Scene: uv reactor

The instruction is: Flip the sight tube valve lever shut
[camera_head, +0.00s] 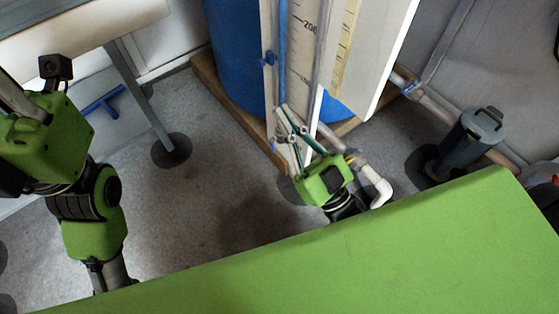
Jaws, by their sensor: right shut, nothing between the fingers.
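The sight tube (299,60) stands upright with a numbered scale beside it, in front of a blue tank (232,50). My right gripper (283,112) is shut and empty, its fingers pointing up across the lower part of the sight tube. I cannot tell whether it touches the tube. The valve lever cannot be made out clearly; the gripper covers part of the area at the tube's foot.
White pipework (376,185) runs just right of my right gripper. A grey canister (478,130) stands at the right. A table leg (145,95) and a blue T-shaped item (103,102) are at the left. The grey floor (205,185) between is clear.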

